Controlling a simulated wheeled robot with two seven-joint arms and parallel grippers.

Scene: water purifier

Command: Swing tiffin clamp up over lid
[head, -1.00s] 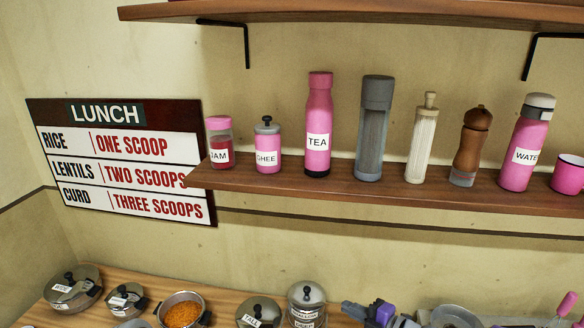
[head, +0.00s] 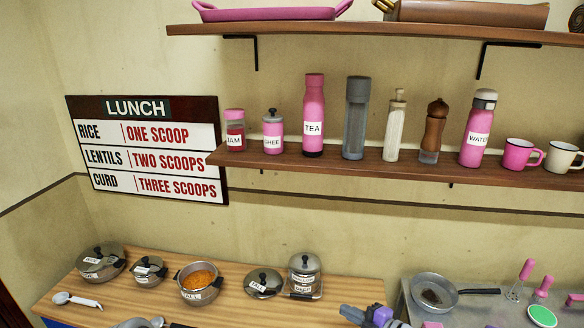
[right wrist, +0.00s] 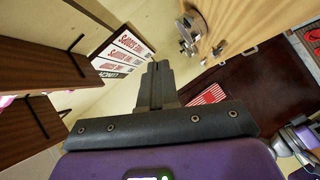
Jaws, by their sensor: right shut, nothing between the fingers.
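A steel lidded pot with stacked labels (head: 304,275) stands at the right part of the wooden counter; I cannot tell whether it is the tiffin. No clamp can be made out on it. My right gripper (head: 348,311) shows at the bottom edge, purple with grey fingers pointing left, right of and nearer than that pot. It is apart from it. In the right wrist view its fingers (right wrist: 158,68) are together with nothing between them.
The wooden counter (head: 225,270) holds a pot of orange food (head: 199,283), several lidded pots and a scoop (head: 77,300). A pan (head: 437,290) stands at right. Above hang a shelf of bottles (head: 380,168), a higher shelf (head: 370,34) and a lunch sign (head: 150,148).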

